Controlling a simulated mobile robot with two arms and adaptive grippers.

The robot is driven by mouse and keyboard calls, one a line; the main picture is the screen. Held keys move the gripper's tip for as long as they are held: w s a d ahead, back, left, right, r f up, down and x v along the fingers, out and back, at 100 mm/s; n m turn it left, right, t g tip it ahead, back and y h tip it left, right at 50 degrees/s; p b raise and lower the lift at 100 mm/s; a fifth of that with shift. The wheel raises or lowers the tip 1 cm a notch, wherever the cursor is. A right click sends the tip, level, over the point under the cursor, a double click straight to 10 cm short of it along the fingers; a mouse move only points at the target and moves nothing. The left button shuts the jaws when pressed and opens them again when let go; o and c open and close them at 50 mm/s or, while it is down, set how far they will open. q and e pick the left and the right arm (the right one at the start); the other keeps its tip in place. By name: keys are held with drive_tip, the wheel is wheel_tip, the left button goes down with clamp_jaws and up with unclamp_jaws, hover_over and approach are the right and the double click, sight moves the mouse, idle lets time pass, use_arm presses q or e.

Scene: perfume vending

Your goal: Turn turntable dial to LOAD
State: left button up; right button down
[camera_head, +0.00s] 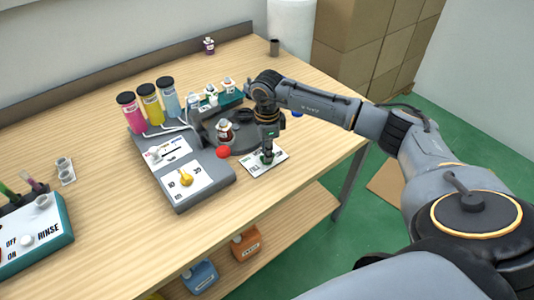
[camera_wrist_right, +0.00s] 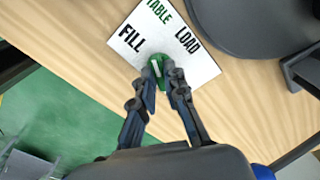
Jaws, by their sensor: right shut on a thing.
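The turntable dial is a small green knob (camera_wrist_right: 155,66) on a white plate (camera_wrist_right: 202,68). The plate is marked FILL on its left and LOAD on its right in the right wrist view. A pale line shows on the knob, but I cannot tell which label it points to. My right gripper (camera_wrist_right: 165,84) points down and is shut on the green knob. In the head view, the right gripper (camera_head: 267,154) is over the white plate (camera_head: 255,169), and its fingers largely hide the knob. My left gripper is not in view.
A grey dispenser with a yellow knob (camera_head: 186,178) and a red button (camera_head: 223,152) stands left of the plate. The dark round turntable (camera_head: 245,140) with a small bottle (camera_head: 225,133) is behind. Bare wood lies in front. A RINSE unit (camera_head: 45,240) is far left.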

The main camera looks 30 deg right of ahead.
drive_tip(key=m+b, duration=0.1)
drive_tip(key=m, duration=0.5)
drive_tip(key=shift+m+b, duration=0.3)
drive_tip(key=shift+b, duration=0.05)
drive_tip(key=m, duration=0.6)
drive_tip(key=shift+b, duration=0.4)
drive_tip(key=c, duration=1.4)
unclamp_jaws()
drive_tip(key=shift+r, duration=0.1)
wheel_tip(320, 180, up, 12)
drive_tip(key=shift+f, duration=0.1)
